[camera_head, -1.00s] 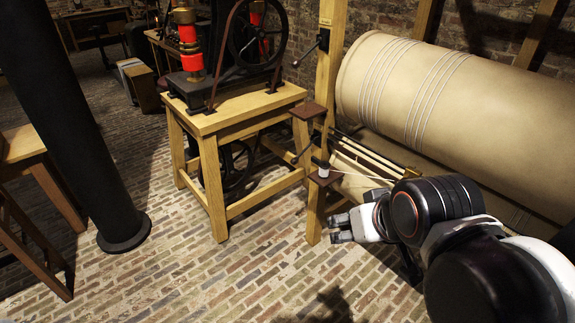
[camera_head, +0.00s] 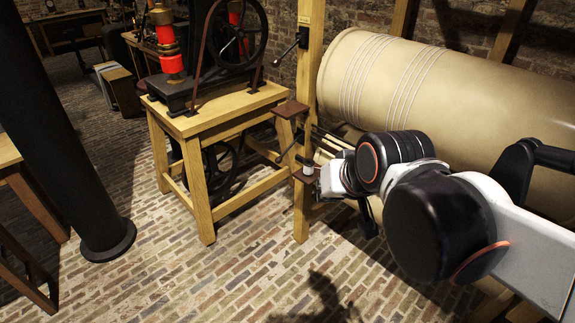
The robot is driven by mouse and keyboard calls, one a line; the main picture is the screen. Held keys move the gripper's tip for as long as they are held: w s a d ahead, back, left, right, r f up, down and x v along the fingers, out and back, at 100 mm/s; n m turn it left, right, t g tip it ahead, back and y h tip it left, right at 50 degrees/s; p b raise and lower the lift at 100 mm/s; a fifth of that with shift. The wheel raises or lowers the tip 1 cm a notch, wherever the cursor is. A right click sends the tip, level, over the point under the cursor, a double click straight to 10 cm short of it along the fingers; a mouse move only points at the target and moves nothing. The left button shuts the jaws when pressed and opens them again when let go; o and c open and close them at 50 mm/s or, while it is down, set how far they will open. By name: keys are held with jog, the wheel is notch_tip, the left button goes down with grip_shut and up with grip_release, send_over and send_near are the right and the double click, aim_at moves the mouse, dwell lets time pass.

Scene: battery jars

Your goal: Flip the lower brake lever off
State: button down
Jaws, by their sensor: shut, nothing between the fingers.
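A wooden post (camera_head: 308,100) stands beside the large cream drum. A dark upper lever (camera_head: 289,48) with a black end is fixed high on the post and slants down to the left. A thinner dark lever (camera_head: 288,152), seemingly the lower brake lever, slants down-left at the post's lower part. It is small, and its exact position is hard to tell. My gripper (camera_head: 322,179) is shut and empty, just right of the post's lower part, close to a small white cylinder (camera_head: 308,169). I cannot tell whether it touches anything. My wrist hides what lies behind it.
The cream drum (camera_head: 450,90) fills the right back. A wooden table (camera_head: 215,120) with a black wheeled machine (camera_head: 235,40) stands left of the post. A brown bracket plate (camera_head: 291,109) juts from the post. A black column (camera_head: 70,150) stands at left. The brick floor (camera_head: 180,270) in front is clear.

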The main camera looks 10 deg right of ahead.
jog(key=w+m+t+y, duration=0.15)
jog(key=w+m, duration=0.35)
jog(key=w, duration=1.3)
jog(key=w+f+m+t, duration=0.1)
jog(key=w+f+m, duration=0.2)
jog(key=w, duration=0.5)
jog(key=w+f+m+t, duration=0.2)
jog(key=w+f, duration=0.2)
jog(key=w, duration=0.4)
jog(key=m+t+h, duration=0.1)
jog(key=m+t, duration=0.2)
jog(key=m, duration=0.7)
send_near(287, 150)
jog(key=s+f, duration=0.4)
jog(key=shift+a+f, duration=0.1)
jog(key=shift+f, duration=0.3)
jog(key=b+x, duration=0.4)
jog(key=x, duration=0.6)
jog(key=shift+r, duration=0.1)
